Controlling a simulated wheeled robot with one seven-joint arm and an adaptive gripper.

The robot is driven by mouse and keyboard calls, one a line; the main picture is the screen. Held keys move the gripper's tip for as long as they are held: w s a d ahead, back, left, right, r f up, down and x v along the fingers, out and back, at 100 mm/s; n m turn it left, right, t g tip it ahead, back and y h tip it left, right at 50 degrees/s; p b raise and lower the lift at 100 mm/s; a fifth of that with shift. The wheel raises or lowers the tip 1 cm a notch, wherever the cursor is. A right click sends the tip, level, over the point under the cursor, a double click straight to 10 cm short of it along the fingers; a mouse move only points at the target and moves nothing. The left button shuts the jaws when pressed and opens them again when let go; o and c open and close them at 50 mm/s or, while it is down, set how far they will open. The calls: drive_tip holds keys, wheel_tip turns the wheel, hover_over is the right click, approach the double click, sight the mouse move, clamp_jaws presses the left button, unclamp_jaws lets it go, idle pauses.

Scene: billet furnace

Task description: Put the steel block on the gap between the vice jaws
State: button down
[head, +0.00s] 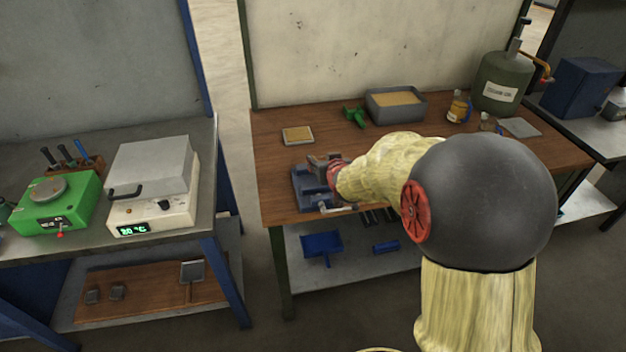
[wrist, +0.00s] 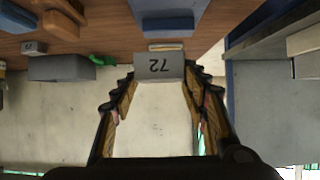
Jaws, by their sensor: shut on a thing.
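The steel block (wrist: 158,67) is a grey block marked 72, which reads upside down in the wrist view. My gripper (wrist: 160,82) is shut on it, with a finger at each side. The blue vice (head: 305,192) stands near the front left of the wooden bench in the head view. My gripper's end (head: 338,174) is close to the vice there, and my arm hides part of the area. A blue part, which looks like the vice (wrist: 168,14), shows at the top edge of the wrist view. The gap between the jaws cannot be made out clearly.
On the wooden bench (head: 275,155) are a small tan-topped tray (head: 297,135), a green object (head: 354,117), a sand-filled grey box (head: 396,104), a yellow bottle (head: 458,107) and a green cylinder (head: 500,82).

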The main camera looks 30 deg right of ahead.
drive_tip(key=w+f, duration=0.1)
drive_tip(key=f, duration=0.1)
drive_tip(key=w+f+b, duration=0.1)
drive_tip(key=w, duration=0.1)
drive_tip(key=w+f+b, duration=0.1)
drive_tip(key=f, duration=0.1)
drive_tip(key=shift+w+a+f, duration=0.25)
drive_tip(key=shift+w+f, duration=0.05)
drive_tip(key=shift+w, duration=0.1)
drive_tip(key=shift+w+f+b, duration=0.1)
drive_tip(key=shift+f+b, duration=0.3)
drive_tip(key=shift+f, duration=1.15)
drive_tip(key=shift+f, duration=0.1)
drive_tip(key=c, duration=1.5)
unclamp_jaws()
drive_tip(key=shift+f, duration=0.25)
drive_tip(key=o, duration=0.5)
drive_tip(key=shift+r, duration=0.1)
drive_tip(key=shift+r, duration=0.1)
